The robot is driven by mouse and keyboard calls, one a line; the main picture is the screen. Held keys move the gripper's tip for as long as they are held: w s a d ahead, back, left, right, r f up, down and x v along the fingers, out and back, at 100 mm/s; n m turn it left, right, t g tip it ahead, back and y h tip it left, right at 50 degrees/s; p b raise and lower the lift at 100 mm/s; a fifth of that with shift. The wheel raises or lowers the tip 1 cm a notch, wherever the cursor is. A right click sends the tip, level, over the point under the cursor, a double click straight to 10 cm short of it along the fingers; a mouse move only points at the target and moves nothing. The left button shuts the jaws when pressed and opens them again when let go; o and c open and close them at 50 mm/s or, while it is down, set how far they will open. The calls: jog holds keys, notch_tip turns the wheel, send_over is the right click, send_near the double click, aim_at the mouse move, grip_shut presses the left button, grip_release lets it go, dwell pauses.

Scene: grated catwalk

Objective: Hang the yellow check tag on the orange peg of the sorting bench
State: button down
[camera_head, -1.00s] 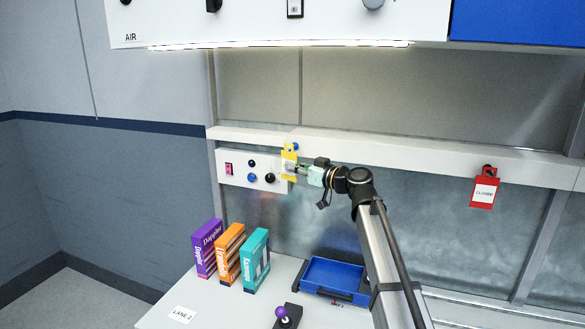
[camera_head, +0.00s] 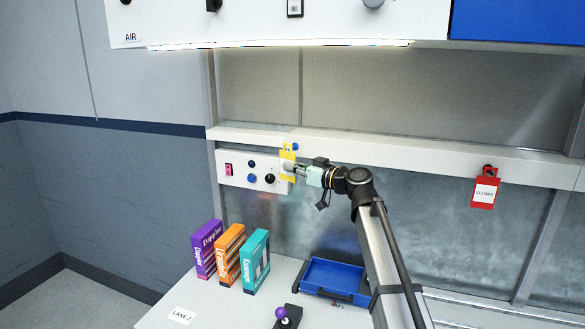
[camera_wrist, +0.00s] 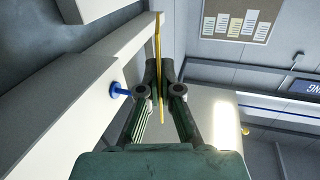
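The yellow check tag (camera_head: 287,157) is in my gripper (camera_head: 293,168), in front of the white rail, with its upper part raised above the fingers. In the wrist view the tag (camera_wrist: 158,45) is seen edge-on, pinched between the fingertips of my gripper (camera_wrist: 161,78). A blue peg (camera_head: 295,147) sticks out of the rail just right of the tag's top. In the wrist view this blue peg (camera_wrist: 119,90) is left of the fingers, apart from them. I see no orange peg in either view; the tag or gripper may hide it.
A white control box (camera_head: 236,169) with knobs is just left of the gripper. A red "CLOSED" tag (camera_head: 485,190) hangs at the right. On the bench are purple, orange and teal boxes (camera_head: 256,262), a blue tray (camera_head: 335,278) and a purple-topped joystick (camera_head: 287,317).

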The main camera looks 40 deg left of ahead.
jog(key=shift+s+d+b, duration=0.25)
jog(key=shift+s+b, duration=0.05)
jog(key=shift+s, duration=0.4)
jog(key=shift+s+d+b, duration=0.2)
jog(key=shift+s+b, duration=0.15)
jog(key=shift+s, duration=0.3)
jog(key=shift+s+d+b, duration=0.25)
jog(key=shift+s+b, duration=0.05)
jog(key=shift+s, duration=0.4)
jog(key=w+d+f+m+t+h, duration=0.25)
jog(key=w+d+t, duration=0.25)
jog(key=d, duration=0.3)
jog(key=w+d+f+m+t+h, duration=0.2)
jog(key=w+d+f+m+t, duration=0.25)
jog(key=d, duration=0.45)
jog(key=w+d+f+m+t+h, duration=0.25)
jog(key=w+d+t, duration=0.25)
jog(key=d, duration=0.3)
jog(key=d+f+m+t+h, duration=0.1)
jog(key=d+f+m+h, duration=0.2)
jog(key=d, duration=1.2)
jog(key=d+f+m+t+h, duration=0.1)
jog(key=d+f+m+h, duration=0.2)
jog(key=d, duration=1.3)
jog(key=d+f+m+t+h, duration=0.2)
jog(key=d+f+m+h, duration=0.1)
jog(key=d, duration=1.2)
jog(key=shift+w+d+f+h, duration=0.25)
jog(key=shift+f+h, duration=0.25)
jog(key=shift+h, duration=0.5)
